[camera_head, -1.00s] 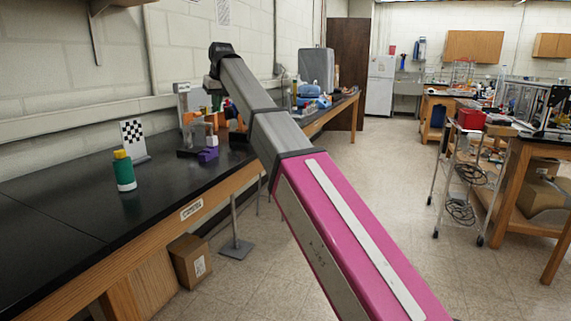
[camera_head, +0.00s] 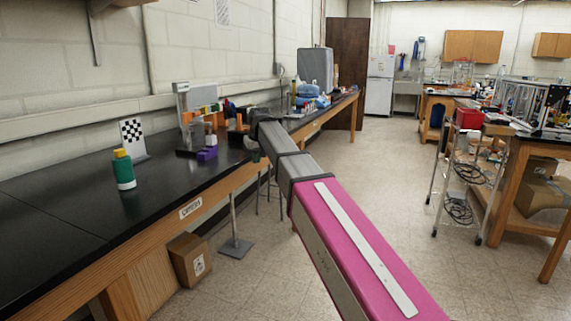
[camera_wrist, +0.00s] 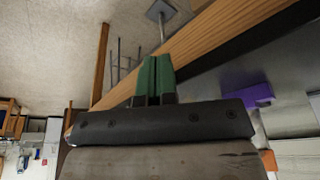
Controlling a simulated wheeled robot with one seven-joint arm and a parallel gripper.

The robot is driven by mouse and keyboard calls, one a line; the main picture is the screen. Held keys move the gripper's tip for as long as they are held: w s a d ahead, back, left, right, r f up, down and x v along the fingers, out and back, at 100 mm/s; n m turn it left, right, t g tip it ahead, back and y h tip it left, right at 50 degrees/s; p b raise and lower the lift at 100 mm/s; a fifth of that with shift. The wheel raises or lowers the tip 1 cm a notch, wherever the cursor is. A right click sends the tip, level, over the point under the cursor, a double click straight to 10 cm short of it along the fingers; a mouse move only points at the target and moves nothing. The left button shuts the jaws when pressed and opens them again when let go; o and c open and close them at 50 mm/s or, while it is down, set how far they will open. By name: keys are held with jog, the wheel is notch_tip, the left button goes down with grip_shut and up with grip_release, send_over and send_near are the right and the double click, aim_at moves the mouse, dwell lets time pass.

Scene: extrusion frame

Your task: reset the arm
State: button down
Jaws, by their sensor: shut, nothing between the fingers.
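My arm crosses the head view from the lower right, its pink and grey links ending in a dark joint near the bench edge. My gripper shows in the wrist view, its two green fingers (camera_wrist: 156,78) side by side and shut with nothing between them. It is beside the bench's wooden edge (camera_wrist: 200,50), over the floor side in that view. In the head view the fingers are too small to tell clearly.
The black bench (camera_head: 60,205) holds a green bottle with yellow cap (camera_head: 123,170), a checkered board (camera_head: 132,138) and a purple block (camera_head: 207,154). A metal stand (camera_head: 235,245) and cardboard box (camera_head: 189,260) are on the floor. A wire cart (camera_head: 455,190) stands right; the middle aisle is clear.

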jog(key=s+d+f+m+g, duration=0.1)
jog(key=s+d+f, duration=0.4)
jog(key=d+f, duration=0.4)
jog(key=s+d+f+m+h, duration=0.1)
jog(key=s+d+f, duration=0.45)
jog(key=f, duration=0.45)
jog(key=s+d+f+m+g, duration=0.15)
jog(key=s+d+f, duration=0.25)
jog(key=d+f, duration=0.5)
jog(key=s+d+f+m, duration=0.1)
jog(key=s+d+f, duration=0.6)
jog(key=s+f, duration=0.3)
jog(key=shift+s+m+h, duration=0.3)
jog(key=shift+s+m, duration=0.05)
jog(key=shift+s, duration=0.15)
